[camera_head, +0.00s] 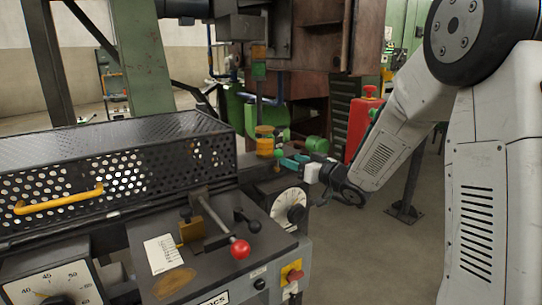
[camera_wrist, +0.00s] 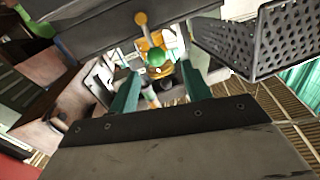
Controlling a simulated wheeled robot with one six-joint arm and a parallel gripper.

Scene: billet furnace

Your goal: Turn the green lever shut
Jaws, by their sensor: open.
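The green lever's round knob (camera_head: 279,153) shows just left of my gripper in the head view. It stands beside a yellow fitting (camera_head: 265,140) on a vertical pipe. My gripper (camera_head: 292,161), with teal fingers, reaches in from the right, close to the knob. In the wrist view the green knob (camera_wrist: 155,58) appears between and beyond the two spread fingers of my gripper (camera_wrist: 160,82). The fingers are open and hold nothing. I cannot tell whether either finger touches the knob. The lever's arm is mostly hidden behind the knob.
A perforated black guard (camera_head: 120,165) with a yellow handle stands at left; it also shows in the wrist view (camera_wrist: 275,38). A console has a red-knobbed lever (camera_head: 240,249) and a white dial (camera_head: 289,206). A red post (camera_head: 362,125) stands behind my arm. Floor right of the console is open.

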